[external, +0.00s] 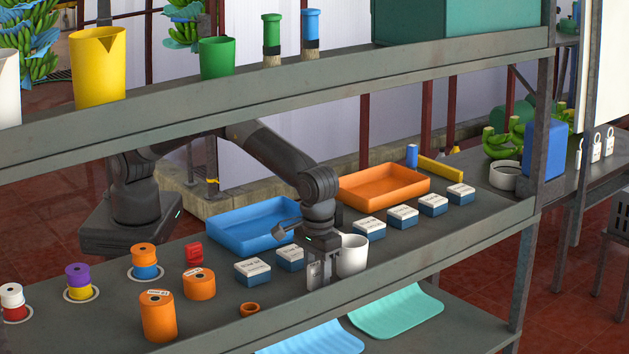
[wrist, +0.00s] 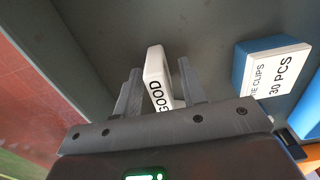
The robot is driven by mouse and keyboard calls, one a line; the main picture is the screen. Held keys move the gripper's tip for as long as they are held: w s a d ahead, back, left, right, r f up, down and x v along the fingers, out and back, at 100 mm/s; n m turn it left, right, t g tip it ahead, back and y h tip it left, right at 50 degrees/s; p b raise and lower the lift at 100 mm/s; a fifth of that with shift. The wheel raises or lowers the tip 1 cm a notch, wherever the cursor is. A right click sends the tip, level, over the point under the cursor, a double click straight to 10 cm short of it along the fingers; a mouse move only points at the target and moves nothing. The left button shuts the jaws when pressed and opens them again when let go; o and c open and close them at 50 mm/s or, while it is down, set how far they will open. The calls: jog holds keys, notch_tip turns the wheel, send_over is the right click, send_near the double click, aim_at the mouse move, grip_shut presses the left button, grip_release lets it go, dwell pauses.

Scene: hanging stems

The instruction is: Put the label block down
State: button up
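The label block is a white block with "GOOD" in black letters. In the wrist view the label block (wrist: 157,78) stands between the two fingers of my gripper (wrist: 160,85), tilted in the picture. In the external view my gripper (external: 319,276) points down low over the front part of the middle shelf (external: 400,262). The block is barely distinguishable there, and I cannot tell whether it touches the shelf.
A white cup (external: 353,255) stands close beside my gripper. White-and-blue clip boxes (external: 290,257) line the shelf, one also in the wrist view (wrist: 272,75). A blue tray (external: 240,226) and orange tray (external: 384,185) lie behind.

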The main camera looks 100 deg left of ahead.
aim_at(318, 263)
notch_tip(318, 263, up, 12)
jog(key=shift+f, duration=0.15)
dwell(0.7)
jog(key=s+a+r+h, duration=0.15)
jog(key=a+r, duration=0.25)
jog(key=a, duration=1.2)
jog(key=s+a+r+h, duration=0.1)
jog(key=a+r+h, duration=0.2)
jog(key=a, duration=1.4)
jog(key=s+a+r+m+t+y, duration=0.1)
jog(key=s+a+r+m+t, duration=0.1)
jog(key=s+a, duration=0.45)
jog(key=s+a+r+m+t+y, duration=0.1)
jog(key=s+a+r+m, duration=0.15)
jog(key=s, duration=0.75)
jog(key=s+a+f+m+t+y, duration=0.1)
jog(key=s+a+f+m, duration=0.1)
jog(key=s, duration=0.6)
jog(key=s+a+f+m+t+y, duration=0.1)
jog(key=s+a+f+m, duration=0.1)
jog(key=s, duration=0.6)
jog(key=shift+a+f+t, duration=0.3)
jog(key=shift+a+f, duration=0.4)
jog(key=shift+a, duration=0.45)
